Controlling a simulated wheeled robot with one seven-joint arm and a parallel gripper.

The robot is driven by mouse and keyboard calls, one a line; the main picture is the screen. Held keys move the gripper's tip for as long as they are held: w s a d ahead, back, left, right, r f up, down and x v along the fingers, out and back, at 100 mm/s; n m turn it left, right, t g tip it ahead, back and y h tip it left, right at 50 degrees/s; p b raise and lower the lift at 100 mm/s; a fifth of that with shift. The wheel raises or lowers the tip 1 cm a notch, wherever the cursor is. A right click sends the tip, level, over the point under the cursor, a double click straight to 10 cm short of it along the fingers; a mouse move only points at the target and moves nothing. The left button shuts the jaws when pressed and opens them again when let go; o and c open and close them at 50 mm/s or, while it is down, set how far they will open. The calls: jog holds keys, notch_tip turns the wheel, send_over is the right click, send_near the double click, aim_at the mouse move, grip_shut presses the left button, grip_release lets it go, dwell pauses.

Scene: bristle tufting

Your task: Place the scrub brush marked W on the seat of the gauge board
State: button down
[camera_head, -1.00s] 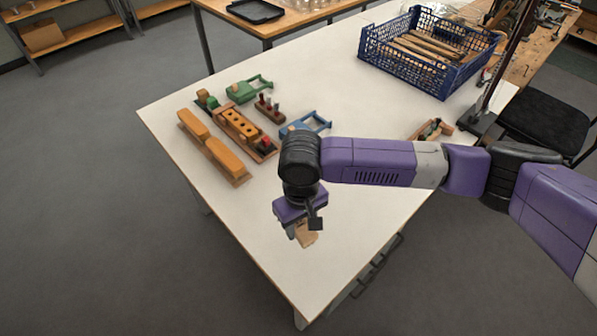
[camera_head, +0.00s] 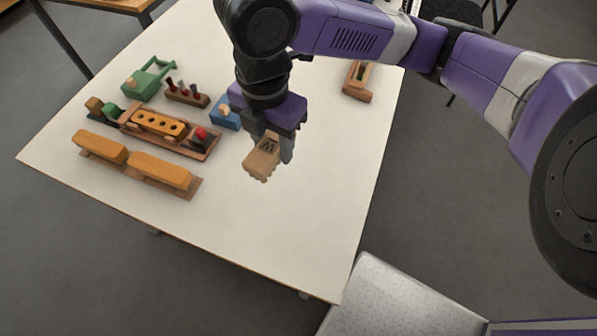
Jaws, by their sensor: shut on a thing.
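My gripper (camera_head: 270,137) points down over the white table and is shut on a light wooden scrub brush (camera_head: 261,163). A dark letter that looks like a W shows on the brush's upper face, and its lower edge is scalloped with tufts. The brush appears held above the table, apart from other things. I cannot tell for certain which piece is the gauge board. A brown board (camera_head: 196,190) with two long orange blocks lies at the left front. Behind it is a wooden tray (camera_head: 211,144) with an orange holed block and a red-topped piece.
A green clamp-like piece (camera_head: 146,80), a small rack with dark red pegs (camera_head: 187,95) and a partly hidden blue piece (camera_head: 225,113) stand behind the tray. A small wooden holder (camera_head: 358,82) lies at the back right. The white table (camera_head: 290,225) is clear in front.

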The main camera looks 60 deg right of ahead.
aim_at(287, 198)
jog(key=shift+s+d+r+n, duration=0.35)
jog(key=shift+s+n, duration=0.2)
jog(key=shift+n, duration=0.35)
jog(key=shift+s+d+f, duration=0.1)
jog(key=shift+s+f, duration=0.05)
jog(key=shift+f, duration=0.15)
notch_tip(287, 198, down, 19)
jog(key=shift+f+b, duration=0.1)
jog(key=shift+b, duration=0.8)
jog(key=shift+f, duration=0.1)
jog(key=shift+f, duration=0.15)
jog(key=c, duration=0.8)
grip_release()
